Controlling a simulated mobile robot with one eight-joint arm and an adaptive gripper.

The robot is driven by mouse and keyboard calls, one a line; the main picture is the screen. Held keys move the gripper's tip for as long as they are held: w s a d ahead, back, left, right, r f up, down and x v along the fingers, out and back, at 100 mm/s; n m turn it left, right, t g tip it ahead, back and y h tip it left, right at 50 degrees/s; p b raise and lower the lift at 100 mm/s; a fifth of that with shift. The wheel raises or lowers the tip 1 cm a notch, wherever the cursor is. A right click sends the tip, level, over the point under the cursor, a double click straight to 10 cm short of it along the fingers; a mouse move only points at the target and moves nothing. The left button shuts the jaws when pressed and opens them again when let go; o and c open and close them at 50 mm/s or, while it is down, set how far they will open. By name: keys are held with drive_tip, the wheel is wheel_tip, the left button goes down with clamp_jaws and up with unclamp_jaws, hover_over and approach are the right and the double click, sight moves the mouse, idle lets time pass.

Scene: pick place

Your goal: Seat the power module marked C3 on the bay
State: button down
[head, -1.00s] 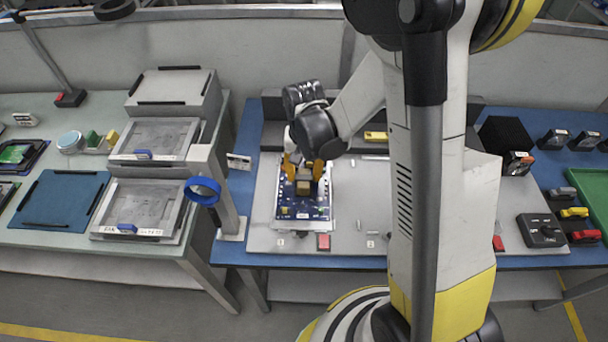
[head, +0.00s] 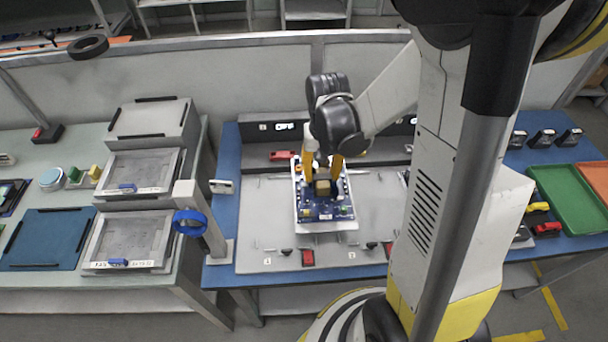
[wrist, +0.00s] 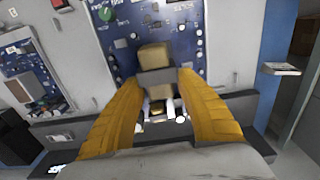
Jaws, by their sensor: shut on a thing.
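My gripper (head: 322,183) is shut on a tan block (head: 322,188) that stands on a blue circuit board (head: 325,209) with a pale edge plate. In the wrist view both yellow fingers meet the dark band around this block (wrist: 154,58), with the board (wrist: 188,35) under it. The board appears shifted right over the grey panel (head: 265,215), apparently raised, though its height is hard to tell. No C3 marking is readable. I cannot tell which part is the bay. A second blue board (wrist: 32,75) lies to the left in the wrist view.
A red item (head: 283,155) lies at the panel's back left and a red block (head: 308,257) at its front edge. A post with a blue ring (head: 188,222) stands to the left. Green (head: 562,205) and orange trays are at right. The panel's left part is clear.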

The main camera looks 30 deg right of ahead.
drive_tip(key=shift+s+d+r, duration=0.3)
drive_tip(key=shift+d+r, duration=0.2)
drive_tip(key=shift+d, duration=0.1)
drive_tip(key=shift+s+d+r+p, duration=0.1)
drive_tip(key=shift+d+r+p, duration=0.15)
drive_tip(key=shift+p, duration=0.1)
drive_tip(key=shift+r+p, duration=1.35)
drive_tip(key=shift+r, duration=0.45)
